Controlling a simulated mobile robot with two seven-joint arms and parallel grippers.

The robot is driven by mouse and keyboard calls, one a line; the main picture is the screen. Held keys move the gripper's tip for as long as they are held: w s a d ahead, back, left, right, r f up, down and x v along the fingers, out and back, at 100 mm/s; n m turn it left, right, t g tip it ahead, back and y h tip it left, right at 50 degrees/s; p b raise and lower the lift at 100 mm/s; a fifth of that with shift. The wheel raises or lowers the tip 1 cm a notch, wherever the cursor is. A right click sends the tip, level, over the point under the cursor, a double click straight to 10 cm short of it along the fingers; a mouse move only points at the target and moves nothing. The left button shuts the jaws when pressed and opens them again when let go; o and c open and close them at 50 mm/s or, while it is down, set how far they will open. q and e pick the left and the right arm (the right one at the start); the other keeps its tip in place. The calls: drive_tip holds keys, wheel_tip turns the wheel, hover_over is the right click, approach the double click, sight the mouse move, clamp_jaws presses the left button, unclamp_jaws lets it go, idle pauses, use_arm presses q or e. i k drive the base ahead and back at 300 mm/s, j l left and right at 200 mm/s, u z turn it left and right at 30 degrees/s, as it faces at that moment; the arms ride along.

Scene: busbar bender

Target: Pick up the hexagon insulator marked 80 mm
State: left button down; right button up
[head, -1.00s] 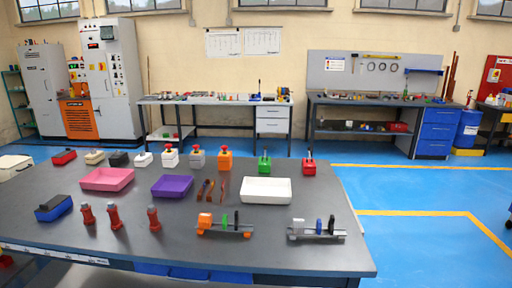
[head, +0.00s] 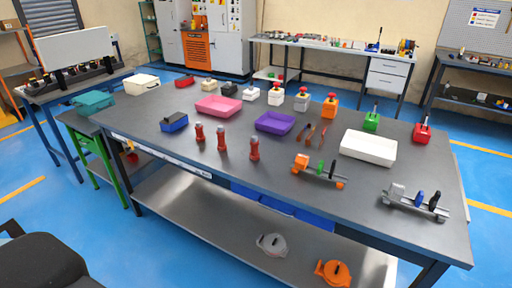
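Three red post-shaped insulators stand upright on the dark grey table (head: 330,198), left of its middle: a left one (head: 200,132), a middle one (head: 221,138) and a right one (head: 254,149). They stand apart from one another, and the right one is nearest the purple tray. Any size marking on them is too small to read, so I cannot tell which is the 80 mm one. Neither of my grippers is in the head view.
A blue box (head: 174,123), pink tray (head: 218,106), purple tray (head: 275,123) and white tray (head: 369,147) surround the insulators. Two busbar fixtures sit at right, an orange (head: 320,172) and a grey (head: 415,202). A lower shelf (head: 200,218) runs beneath. A dark chair (head: 40,265) stands front left.

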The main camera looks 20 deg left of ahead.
sight(254, 155)
drive_tip(key=i+l+u, duration=0.1)
drive_tip(key=l, duration=0.2)
drive_tip(key=i+l+u, duration=0.25)
drive_tip(key=l, duration=0.4)
drive_tip(key=i+l+u, duration=0.1)
drive_tip(key=i+l, duration=0.15)
drive_tip(key=i+l+u, duration=0.15)
drive_tip(key=l, duration=0.3)
